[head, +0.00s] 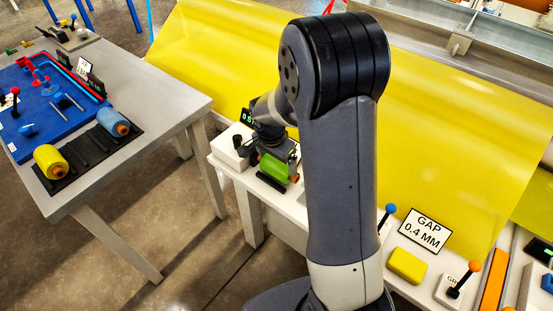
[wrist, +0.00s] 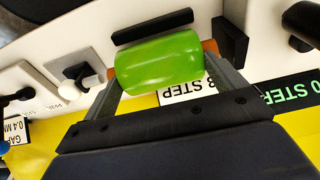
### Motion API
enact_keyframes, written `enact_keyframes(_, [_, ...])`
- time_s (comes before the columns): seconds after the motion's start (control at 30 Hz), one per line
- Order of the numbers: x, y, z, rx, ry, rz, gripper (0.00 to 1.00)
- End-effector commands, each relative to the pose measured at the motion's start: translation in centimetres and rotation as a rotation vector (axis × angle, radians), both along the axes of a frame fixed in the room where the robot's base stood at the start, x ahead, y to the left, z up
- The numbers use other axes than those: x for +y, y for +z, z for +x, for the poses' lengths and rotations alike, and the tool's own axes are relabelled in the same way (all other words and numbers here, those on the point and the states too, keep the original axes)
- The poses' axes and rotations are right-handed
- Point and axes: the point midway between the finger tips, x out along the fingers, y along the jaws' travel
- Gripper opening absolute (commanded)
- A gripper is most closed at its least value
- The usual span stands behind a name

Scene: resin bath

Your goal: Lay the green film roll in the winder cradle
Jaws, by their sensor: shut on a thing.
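The green film roll (wrist: 158,62) lies sideways between the two fingers of my gripper (wrist: 160,66), which is shut on its ends. Orange core ends show at both sides of it. In the head view the green roll (head: 273,167) is at the near edge of the white bench, partly covered by my arm. Black pieces that look like the winder cradle, a long bar (wrist: 152,26) and an upright block (wrist: 230,42), stand right by the roll. I cannot tell whether the roll rests on the cradle or hangs just above it.
A grey table (head: 165,95) at left holds a yellow roll (head: 50,161) and a blue roll (head: 113,121) on a black rack. A wide yellow film sheet (head: 450,130) hangs behind the bench. A switch with a white knob (wrist: 68,90) is left of my gripper.

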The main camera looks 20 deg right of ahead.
Motion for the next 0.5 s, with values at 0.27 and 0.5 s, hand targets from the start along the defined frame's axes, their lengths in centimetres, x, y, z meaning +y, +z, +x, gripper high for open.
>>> enact_keyframes(0.27, [0.00,-0.48,0.05,-0.001,0.000,0.000,0.54])
enact_keyframes(0.5, [0.00,-0.48,0.01,-0.001,0.000,0.001,1.00])
